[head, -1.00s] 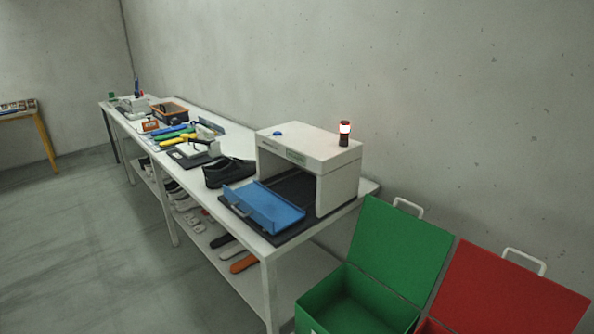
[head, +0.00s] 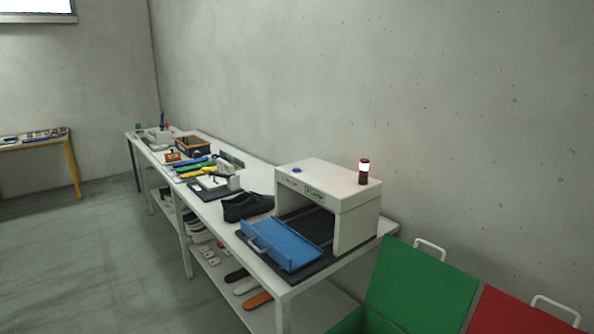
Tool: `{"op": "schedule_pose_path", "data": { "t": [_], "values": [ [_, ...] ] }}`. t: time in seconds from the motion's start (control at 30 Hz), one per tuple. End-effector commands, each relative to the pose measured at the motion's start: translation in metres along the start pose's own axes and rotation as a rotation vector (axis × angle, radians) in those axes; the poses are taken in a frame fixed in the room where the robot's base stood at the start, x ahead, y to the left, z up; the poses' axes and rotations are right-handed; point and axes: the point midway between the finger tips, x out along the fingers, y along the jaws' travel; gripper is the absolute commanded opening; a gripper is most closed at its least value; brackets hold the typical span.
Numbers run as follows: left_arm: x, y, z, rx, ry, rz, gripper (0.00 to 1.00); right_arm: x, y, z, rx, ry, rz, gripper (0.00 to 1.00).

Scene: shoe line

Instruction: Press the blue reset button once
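The blue reset button (head: 297,170) is a small round cap on top of the white box-shaped machine (head: 355,211), near its left end. The machine stands at the near end of the long white table (head: 206,211). A lamp (head: 364,172) with a glowing white and reddish band stands on the right end of the machine's top. The blue flap (head: 283,244) with a handle lies lowered in front of the machine's opening, over a dark mat. Neither of my grippers is in view.
A black shoe (head: 247,207) lies left of the machine. Tools and an orange-rimmed bin (head: 192,146) sit farther along the table. Open green (head: 420,289) and red (head: 520,312) boxes stand at the near right. The floor left of the table is clear.

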Motion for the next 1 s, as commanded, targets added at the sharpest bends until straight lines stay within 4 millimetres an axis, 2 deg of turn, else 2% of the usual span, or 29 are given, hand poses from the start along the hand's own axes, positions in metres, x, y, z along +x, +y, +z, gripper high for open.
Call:
{"op": "schedule_pose_path", "data": {
  "t": [0.03,0.27,1.0],
  "values": [
    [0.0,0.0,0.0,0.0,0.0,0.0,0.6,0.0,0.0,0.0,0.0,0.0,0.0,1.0],
    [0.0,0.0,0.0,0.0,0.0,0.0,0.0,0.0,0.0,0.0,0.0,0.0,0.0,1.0],
    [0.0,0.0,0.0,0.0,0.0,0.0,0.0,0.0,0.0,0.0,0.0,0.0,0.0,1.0]
  ]
}}
